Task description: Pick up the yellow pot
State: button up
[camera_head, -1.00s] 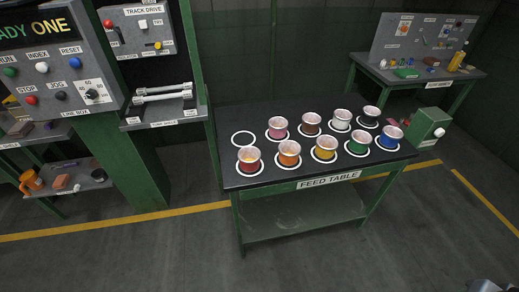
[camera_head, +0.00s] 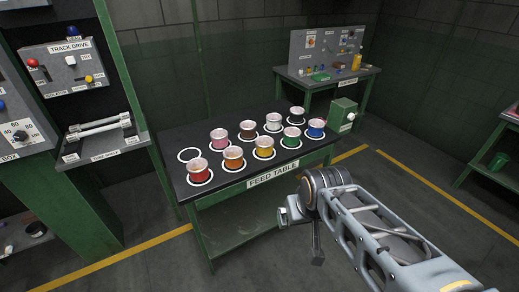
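The yellow pot (camera_head: 264,147) stands upright in a white ring on the black top of the feed table (camera_head: 228,184). It is in the front row, between the orange pot (camera_head: 233,158) on its left and the green pot (camera_head: 290,138) on its right. My gripper (camera_head: 297,222) is at the end of my grey arm at the lower right, in front of the table and apart from the yellow pot. Its fingers do not show clearly, so I cannot tell if they are open or shut.
A red pot (camera_head: 199,171) stands at the front left, near an empty white ring (camera_head: 189,155). Several more pots stand behind, and a blue pot (camera_head: 316,128) at the front right. A green box (camera_head: 341,115) adjoins the table's right end. Floor in front is free.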

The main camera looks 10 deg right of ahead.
aim_at(264, 144)
jog(key=z, duration=1.35)
jog(key=i, duration=1.75)
jog(key=u, duration=4.45)
